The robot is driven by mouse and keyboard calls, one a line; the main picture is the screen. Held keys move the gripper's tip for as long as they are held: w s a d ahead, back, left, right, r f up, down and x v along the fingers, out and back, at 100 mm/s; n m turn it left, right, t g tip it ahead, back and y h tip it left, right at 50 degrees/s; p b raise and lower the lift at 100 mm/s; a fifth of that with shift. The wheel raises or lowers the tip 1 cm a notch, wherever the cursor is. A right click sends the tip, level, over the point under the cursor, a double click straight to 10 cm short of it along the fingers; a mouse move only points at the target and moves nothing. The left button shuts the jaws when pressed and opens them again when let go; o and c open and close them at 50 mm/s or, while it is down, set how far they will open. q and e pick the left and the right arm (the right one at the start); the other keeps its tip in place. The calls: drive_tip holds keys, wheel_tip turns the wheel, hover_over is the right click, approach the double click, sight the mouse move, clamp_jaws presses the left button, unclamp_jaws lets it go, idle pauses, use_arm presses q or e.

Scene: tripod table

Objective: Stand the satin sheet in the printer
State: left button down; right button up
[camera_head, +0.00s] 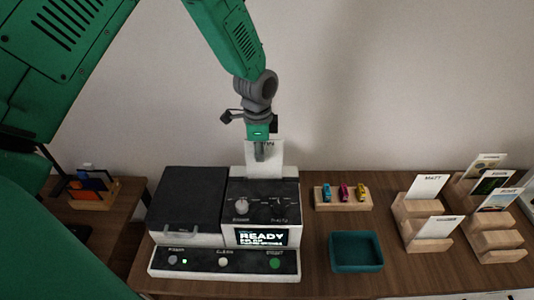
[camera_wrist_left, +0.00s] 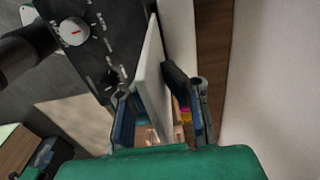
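A white sheet (camera_head: 265,172) stands upright at the back of the printer (camera_head: 262,199); its lower edge meets the printer's rear top. The label near its top is mostly hidden by my gripper. My left gripper (camera_head: 260,154) points down at the sheet's top. In the left wrist view, the sheet (camera_wrist_left: 153,75) stands between the two fingers of my left gripper (camera_wrist_left: 162,118), with a visible gap on the right finger's side. The fingers look spread, not pinching it. My right gripper is not in view.
The printer's screen (camera_head: 268,237) reads READY. Wooden card stands (camera_head: 417,216) with a MATT sheet (camera_head: 427,187) and other sheets are at right. A teal tray (camera_head: 356,268) and a wooden block (camera_head: 343,205) with coloured cartridges lie between. A side table (camera_head: 101,230) is at left.

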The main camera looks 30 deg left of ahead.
sight(261, 170)
use_arm(q)
drive_tip(key=shift+s+a+f, duration=0.1)
drive_tip(key=shift+a+f, duration=0.15)
drive_tip(key=shift+a, duration=0.25)
drive_tip(key=shift+a+f, duration=0.2)
drive_tip(key=shift+a, duration=0.25)
drive_tip(key=shift+a+f+b, duration=0.1)
drive_tip(key=shift+f+b, duration=0.15)
drive_tip(key=shift+b, duration=0.15)
drive_tip(key=shift+f, duration=0.2)
drive_tip(key=d+b, duration=0.1)
drive_tip(key=d+f+b, duration=0.1)
drive_tip(key=d, duration=0.1)
drive_tip(key=shift+f, duration=0.15)
drive_tip(key=shift+a+f+b, duration=0.25)
drive_tip(key=shift+a+b, duration=0.1)
drive_tip(key=shift+a+f+b, duration=0.6)
drive_tip(key=shift+a+f, duration=0.15)
drive_tip(key=shift+f, duration=0.3)
drive_tip(key=shift+d+f+b, duration=0.1)
drive_tip(key=shift+d+b, duration=0.15)
drive_tip(key=shift+b, duration=0.1)
drive_tip(key=shift+d, duration=0.65)
drive_tip(key=shift+a, duration=0.15)
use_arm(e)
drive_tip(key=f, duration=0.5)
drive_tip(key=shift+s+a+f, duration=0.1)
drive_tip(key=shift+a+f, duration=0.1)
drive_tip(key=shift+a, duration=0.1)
